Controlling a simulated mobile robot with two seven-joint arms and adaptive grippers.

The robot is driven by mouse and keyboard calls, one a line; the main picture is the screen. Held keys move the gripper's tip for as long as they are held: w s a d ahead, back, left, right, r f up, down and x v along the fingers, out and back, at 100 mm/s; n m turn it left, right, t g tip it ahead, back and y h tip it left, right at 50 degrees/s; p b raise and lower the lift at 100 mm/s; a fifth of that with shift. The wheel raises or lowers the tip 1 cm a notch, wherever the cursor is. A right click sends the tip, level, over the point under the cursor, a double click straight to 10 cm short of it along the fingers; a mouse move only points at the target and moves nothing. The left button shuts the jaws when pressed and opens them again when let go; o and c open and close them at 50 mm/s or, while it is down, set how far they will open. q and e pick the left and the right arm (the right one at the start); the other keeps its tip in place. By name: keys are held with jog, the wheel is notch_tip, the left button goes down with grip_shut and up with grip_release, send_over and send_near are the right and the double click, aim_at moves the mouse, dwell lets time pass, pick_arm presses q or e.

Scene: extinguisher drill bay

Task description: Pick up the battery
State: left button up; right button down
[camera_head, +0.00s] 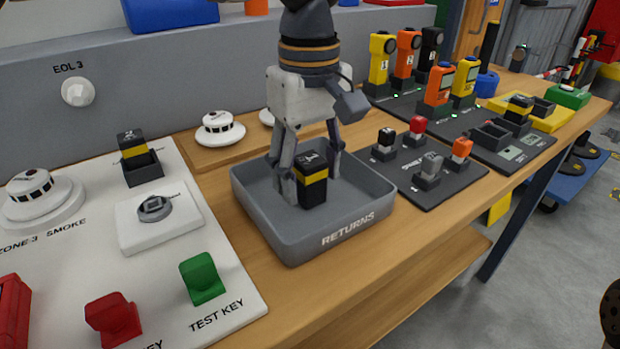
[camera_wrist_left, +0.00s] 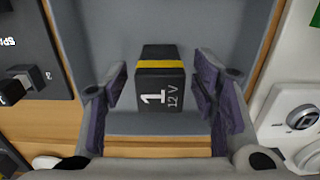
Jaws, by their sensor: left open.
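A black battery (camera_head: 312,190) with a yellow band stands in the grey RETURNS tray (camera_head: 282,238). In the left wrist view the battery (camera_wrist_left: 160,95) is marked "1" and "12 V". My left gripper (camera_head: 311,178) points down into the tray with its fingers on either side of the battery. The wrist view shows the left gripper (camera_wrist_left: 163,92) open, with a gap between each finger and the battery. A similar black-and-yellow battery (camera_head: 132,144) stands in a dark holder on the white panel at left.
The tray's walls surround the gripper closely. The white panel at left carries a smoke detector (camera_head: 42,197), a red key (camera_head: 113,318) and a green key (camera_head: 202,278). At right are a dark board with several switches (camera_head: 430,170) and a charger (camera_head: 512,140).

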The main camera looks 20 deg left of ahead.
pick_arm(q)
grip_shut()
jog(key=shift+r, duration=0.15)
